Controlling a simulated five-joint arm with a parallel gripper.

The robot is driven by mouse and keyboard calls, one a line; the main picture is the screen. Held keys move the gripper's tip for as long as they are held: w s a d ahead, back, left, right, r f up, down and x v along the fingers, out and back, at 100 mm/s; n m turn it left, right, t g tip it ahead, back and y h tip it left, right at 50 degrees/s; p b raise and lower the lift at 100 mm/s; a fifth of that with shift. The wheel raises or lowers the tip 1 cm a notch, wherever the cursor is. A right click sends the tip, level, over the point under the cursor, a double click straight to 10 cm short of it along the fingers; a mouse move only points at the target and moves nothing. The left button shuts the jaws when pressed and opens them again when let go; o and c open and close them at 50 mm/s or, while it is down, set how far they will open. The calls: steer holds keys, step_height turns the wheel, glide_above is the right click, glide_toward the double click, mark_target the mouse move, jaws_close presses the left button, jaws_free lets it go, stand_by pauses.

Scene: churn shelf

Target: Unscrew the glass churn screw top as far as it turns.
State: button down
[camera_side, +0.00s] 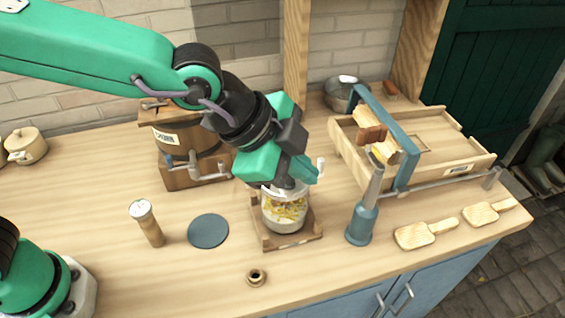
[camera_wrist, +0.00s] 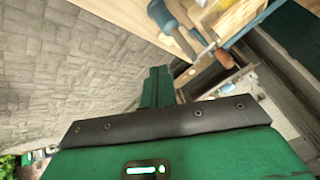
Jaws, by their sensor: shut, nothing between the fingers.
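The glass churn (camera_side: 285,215) stands on a small wooden stand (camera_side: 264,238) near the middle of the counter, with yellowish pieces inside. Its screw top (camera_side: 283,191) is a pale rim at the jar's mouth, mostly hidden by my gripper. A pale crank handle (camera_side: 320,167) stands up at the right of the top. My gripper (camera_side: 290,180) is shut and empty, pointing down over the churn's top; I cannot tell whether it touches it. In the wrist view the green fingers (camera_wrist: 156,88) are together, with the churn out of sight.
A blue post (camera_side: 362,222), wooden tray (camera_side: 450,150) and two paddles (camera_side: 415,235) are right. The front-left counter has free room.

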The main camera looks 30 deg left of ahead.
steer(key=c, duration=2.1)
jaws_free()
steer(key=shift+s+r, duration=0.1)
steer(key=shift+r, duration=0.05)
steer(key=o, duration=0.6)
steer(key=shift+o, duration=0.2)
steer(key=n+g+y, duration=0.5)
steer(key=n, duration=0.6)
glide_above(321, 159)
steer(key=shift+f, duration=0.8)
steer(key=shift+f, duration=0.15)
steer(key=shift+f, duration=3.8)
jaws_close()
